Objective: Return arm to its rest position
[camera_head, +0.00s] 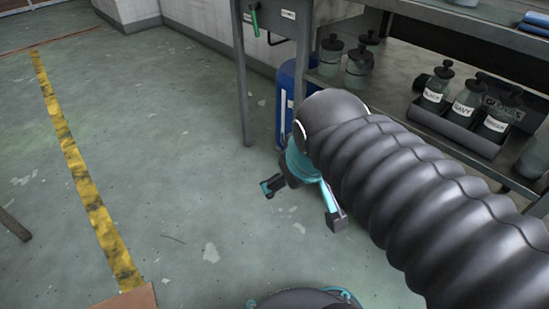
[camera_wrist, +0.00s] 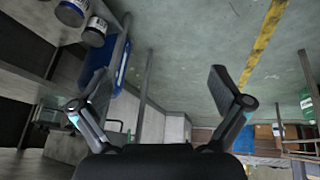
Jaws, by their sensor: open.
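My gripper (camera_head: 303,206) is open, with its two fingers spread apart and nothing between them. In the head view it hangs over the green floor beside the shelf unit, partly behind my dark ribbed arm. In the wrist view my gripper (camera_wrist: 158,90) shows both fingers apart, with bare floor and a table leg beyond them.
A metal shelf unit (camera_head: 243,75) stands at the upper right, with a tray of labelled bottles (camera_head: 465,103) on its lower shelf. A blue container (camera_head: 286,90) stands by it. A worn yellow line (camera_head: 85,185) crosses the open floor at left.

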